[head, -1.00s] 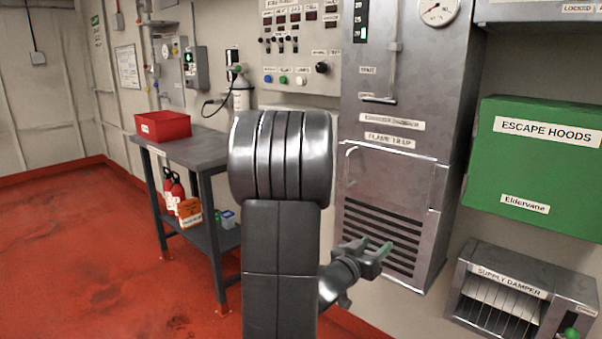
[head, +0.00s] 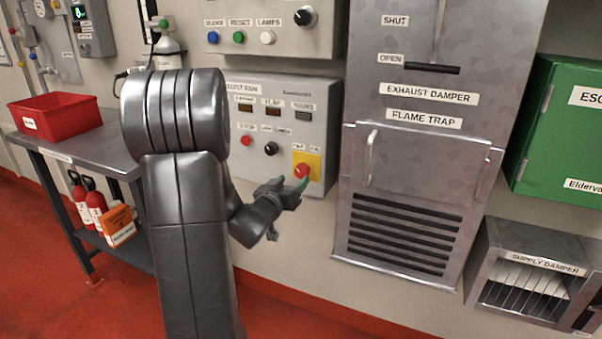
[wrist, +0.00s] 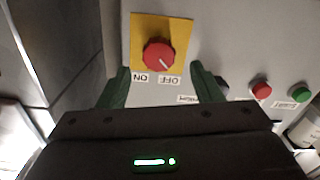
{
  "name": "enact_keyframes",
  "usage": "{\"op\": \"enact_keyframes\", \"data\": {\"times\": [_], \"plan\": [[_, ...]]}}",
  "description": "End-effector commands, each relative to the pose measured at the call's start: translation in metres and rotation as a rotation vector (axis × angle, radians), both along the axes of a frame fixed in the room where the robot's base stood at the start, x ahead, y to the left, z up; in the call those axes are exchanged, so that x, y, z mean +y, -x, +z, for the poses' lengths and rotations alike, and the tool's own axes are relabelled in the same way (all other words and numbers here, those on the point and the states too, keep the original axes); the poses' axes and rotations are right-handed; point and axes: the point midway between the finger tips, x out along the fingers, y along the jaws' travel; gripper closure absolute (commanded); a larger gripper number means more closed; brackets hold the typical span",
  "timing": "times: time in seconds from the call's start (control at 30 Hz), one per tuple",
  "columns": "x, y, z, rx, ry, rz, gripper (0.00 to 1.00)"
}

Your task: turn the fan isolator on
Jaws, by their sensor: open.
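The fan isolator is a red rotary knob (head: 302,170) on a yellow plate at the lower right of the grey fan box (head: 262,127). In the wrist view the knob (wrist: 158,56) shows upside down, with ON and OFF labels beside it. Its white pointer mark slants toward the OFF label. My gripper (head: 290,184) is just in front of the knob in the head view. In the wrist view my gripper (wrist: 162,84) is open, its green fingers on either side below the knob, with nothing between them. I see no contact with the knob.
A red button (head: 246,141) and a black knob (head: 271,148) sit left of the isolator. The steel exhaust damper cabinet (head: 354,205) stands close on the right, with a handle sticking out. A bench (head: 92,150) with a red bin (head: 54,118) is at left.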

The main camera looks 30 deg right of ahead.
Motion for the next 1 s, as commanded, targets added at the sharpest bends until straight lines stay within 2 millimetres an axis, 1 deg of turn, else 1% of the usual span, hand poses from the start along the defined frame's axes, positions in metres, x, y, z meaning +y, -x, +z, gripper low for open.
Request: {"op": "enact_keyframes", "data": {"times": [0.03,0.1,0.3,0.5,0.77,0.8,0.87,0.9,0.97,1.0], "plan": [[-0.010,-0.007,-0.001,0.000,0.000,-0.002,0.41],[-0.021,-0.016,-0.001,0.000,0.000,-0.003,0.41],[-0.044,-0.037,-0.001,0.000,0.000,-0.001,0.41],[-0.054,-0.046,0.000,-0.001,0.001,0.000,0.41],[-0.055,-0.047,0.000,0.000,0.000,0.001,0.41],[-0.054,-0.047,0.000,0.000,0.000,0.001,0.45],[-0.054,-0.047,0.000,0.000,0.000,0.001,0.56],[-0.054,-0.047,0.000,0.000,0.000,0.001,0.64],[-0.054,-0.047,0.000,0.000,0.000,0.001,0.76],[-0.054,-0.047,0.000,0.000,0.000,0.001,0.84]]}}
